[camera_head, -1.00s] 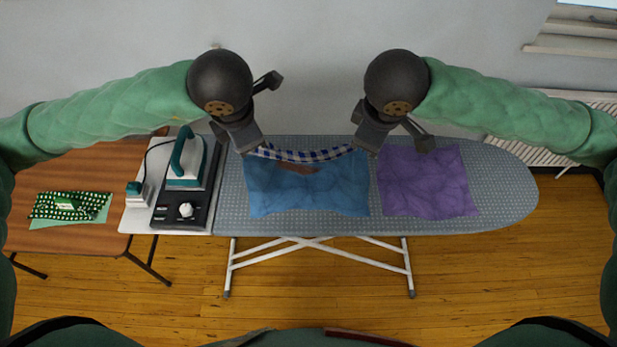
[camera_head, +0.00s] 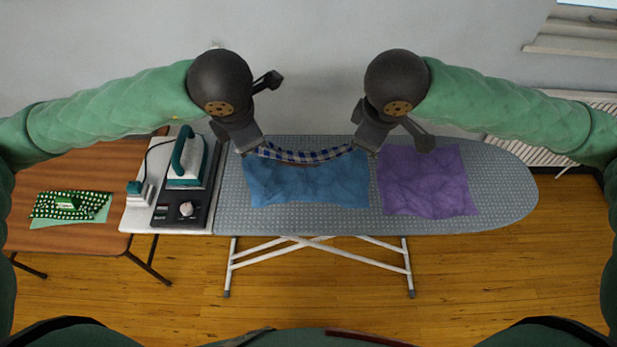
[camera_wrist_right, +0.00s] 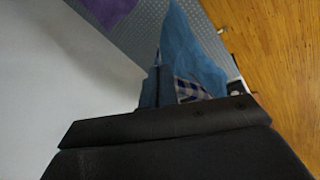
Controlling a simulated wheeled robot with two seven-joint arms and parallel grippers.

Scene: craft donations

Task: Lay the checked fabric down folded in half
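The checked fabric (camera_head: 305,156) shows as a blue-and-white checked strip sagging between my two grippers, along the back of a plain blue cloth area (camera_head: 300,186). The blue looks like the same fabric's other face, but I cannot be sure. In the right wrist view, a checked patch (camera_wrist_right: 190,90) shows beside blue cloth rising to the gripper. My left gripper (camera_head: 252,149) appears shut on the left back corner. My right gripper (camera_head: 360,149) appears shut on the right back corner. The fingertips are mostly hidden in the head view. The blue part reaches toward the board's front.
The grey ironing board (camera_head: 505,190) bears a purple cloth (camera_head: 425,180) close to the right of the blue. A teal iron (camera_head: 186,160) stands on its rest at the left. A wooden table (camera_head: 110,165) farther left holds green dotted fabric (camera_head: 90,205). The board's right end is clear.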

